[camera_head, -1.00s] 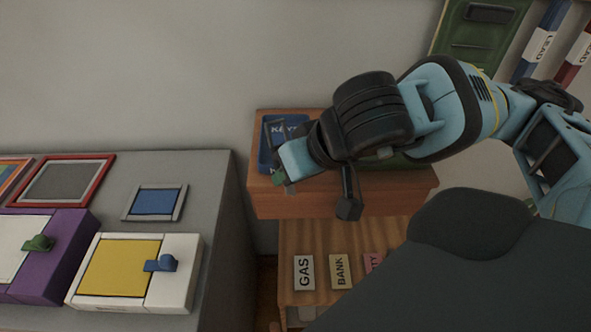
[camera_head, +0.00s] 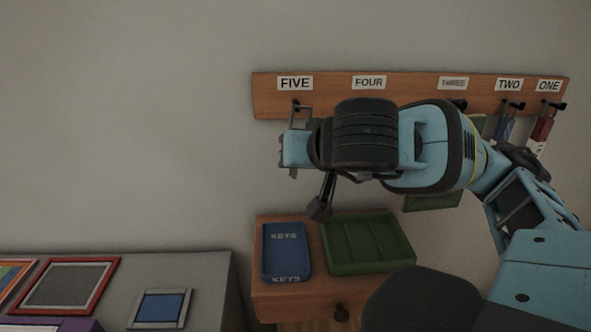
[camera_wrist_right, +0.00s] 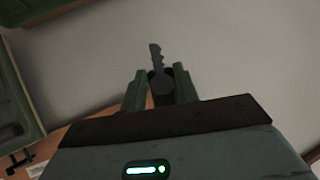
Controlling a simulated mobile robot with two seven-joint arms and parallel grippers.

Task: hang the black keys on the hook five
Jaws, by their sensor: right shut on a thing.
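The hook rack is a wooden board (camera_head: 330,98) on the wall with labels ONE to FIVE. Hook five (camera_head: 296,103) is under the FIVE label (camera_head: 295,83) at the board's left end. My right gripper (camera_head: 287,152) is just below and slightly left of hook five, pointing left. In the right wrist view, a dark key (camera_wrist_right: 157,60) sticks out from between the green fingers of this gripper (camera_wrist_right: 160,85), which is shut on it. My left gripper is out of view.
A blue KEYS tray (camera_head: 287,252) and a green tray (camera_head: 370,245) stand on the wooden cabinet (camera_head: 275,301) below. Red and blue items hang at hooks ONE and TWO. A grey counter (camera_head: 200,270) with frames is at lower left. The wall left of the rack is clear.

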